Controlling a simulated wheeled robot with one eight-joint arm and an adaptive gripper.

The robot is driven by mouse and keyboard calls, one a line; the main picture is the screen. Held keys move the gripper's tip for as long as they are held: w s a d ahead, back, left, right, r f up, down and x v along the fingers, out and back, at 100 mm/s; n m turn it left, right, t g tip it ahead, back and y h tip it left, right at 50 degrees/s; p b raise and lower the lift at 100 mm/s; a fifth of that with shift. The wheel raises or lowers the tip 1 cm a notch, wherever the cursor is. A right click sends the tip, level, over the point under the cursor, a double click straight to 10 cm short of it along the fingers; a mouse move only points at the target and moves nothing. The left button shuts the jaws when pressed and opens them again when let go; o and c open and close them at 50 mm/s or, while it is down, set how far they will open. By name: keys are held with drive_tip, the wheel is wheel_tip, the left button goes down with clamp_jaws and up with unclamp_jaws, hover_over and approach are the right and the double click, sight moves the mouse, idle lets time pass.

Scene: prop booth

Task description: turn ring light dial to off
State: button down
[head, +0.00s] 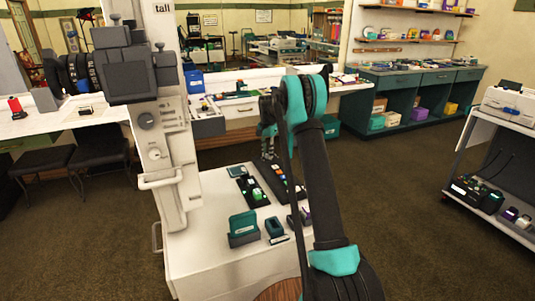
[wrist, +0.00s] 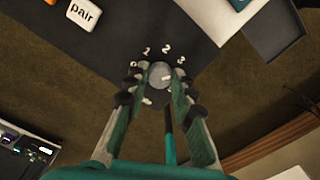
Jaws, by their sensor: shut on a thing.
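The ring light dial (wrist: 159,75) is a round grey knob in the wrist view, on a dark panel (wrist: 150,25). White numerals 0, 1, 2 and 3 arc around its upper side, and a small light mark shows on its face. Which number it points to is not clear. My gripper (wrist: 160,82) has one finger on each side of the knob and is shut on it.
A white "pair" key (wrist: 83,13) and an orange key are on the same panel. In the head view, a white table (head: 205,259) with small cases and dark trays stands below my arm. A tall white panel (head: 172,140) with knobs stands left. Brown floor is open to the right.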

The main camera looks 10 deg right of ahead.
drive_tip(key=n, duration=1.5)
drive_tip(key=shift+n, duration=0.3)
drive_tip(key=n, duration=0.3)
drive_tip(key=shift+n, duration=0.3)
drive_tip(key=n, duration=0.3)
drive_tip(key=shift+n, duration=0.3)
drive_tip(key=n, duration=0.3)
drive_tip(key=shift+n, duration=2.3)
